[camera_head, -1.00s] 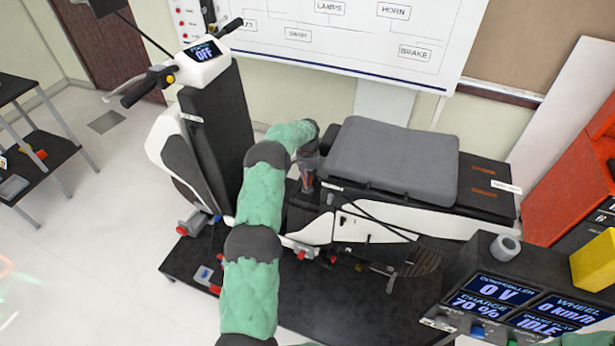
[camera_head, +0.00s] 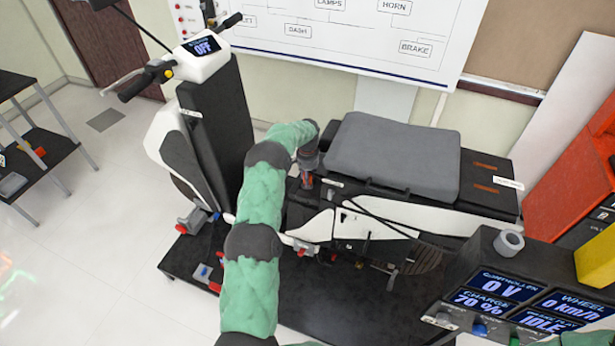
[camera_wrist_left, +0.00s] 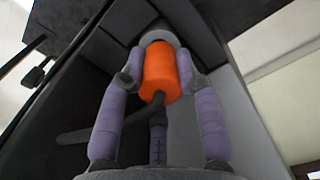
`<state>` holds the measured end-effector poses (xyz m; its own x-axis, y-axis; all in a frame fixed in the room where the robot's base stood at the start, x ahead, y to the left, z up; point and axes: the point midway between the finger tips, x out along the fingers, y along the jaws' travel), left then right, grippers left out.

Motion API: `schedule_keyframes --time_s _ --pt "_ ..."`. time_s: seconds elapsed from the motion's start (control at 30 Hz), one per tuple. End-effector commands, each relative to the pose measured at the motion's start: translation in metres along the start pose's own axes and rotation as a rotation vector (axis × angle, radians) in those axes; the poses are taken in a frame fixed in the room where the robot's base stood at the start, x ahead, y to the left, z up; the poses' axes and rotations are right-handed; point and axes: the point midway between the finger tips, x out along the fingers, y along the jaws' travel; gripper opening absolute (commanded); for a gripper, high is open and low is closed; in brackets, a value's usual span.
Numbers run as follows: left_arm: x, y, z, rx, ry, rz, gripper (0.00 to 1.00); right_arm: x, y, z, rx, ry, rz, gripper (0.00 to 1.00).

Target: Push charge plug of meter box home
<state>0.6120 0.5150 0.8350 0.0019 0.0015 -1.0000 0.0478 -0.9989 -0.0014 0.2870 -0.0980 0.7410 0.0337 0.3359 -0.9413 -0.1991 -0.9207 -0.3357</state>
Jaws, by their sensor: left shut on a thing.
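The charge plug (camera_wrist_left: 160,72) is an orange cylinder with a dark cable leaving its near end. My left gripper (camera_head: 306,180) is shut around it, beside the front of the seat; in the left wrist view its purple fingers (camera_wrist_left: 160,75) flank the plug. The plug's far end meets a grey round part (camera_wrist_left: 158,36) in a dark recess; how deep it sits I cannot tell. The meter box (camera_head: 500,254) stands at lower right in the head view, its screens reading 0 V, 70 %, 0 km/h and IDLE. My right gripper is not seen.
The scooter chassis has a grey seat (camera_head: 392,155) and a dash (camera_head: 204,54) reading OFF. It stands on a black platform (camera_head: 290,315). A red cabinet (camera_head: 575,170) is at right and a black shelf (camera_head: 42,160) at left. Floor between shelf and platform is clear.

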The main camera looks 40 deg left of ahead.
Motion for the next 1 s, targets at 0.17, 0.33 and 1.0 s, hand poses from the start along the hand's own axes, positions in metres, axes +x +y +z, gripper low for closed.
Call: schedule_keyframes --time_s 0.17,0.33,1.0 --pt "0.004 0.000 0.001 0.000 -0.002 0.001 0.00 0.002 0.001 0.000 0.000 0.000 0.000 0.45" --pt "0.003 0.001 0.001 0.000 -0.004 0.002 0.00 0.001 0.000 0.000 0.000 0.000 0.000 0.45" --pt "-0.022 0.000 0.000 0.000 -0.001 0.000 0.00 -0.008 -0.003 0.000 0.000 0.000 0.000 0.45"
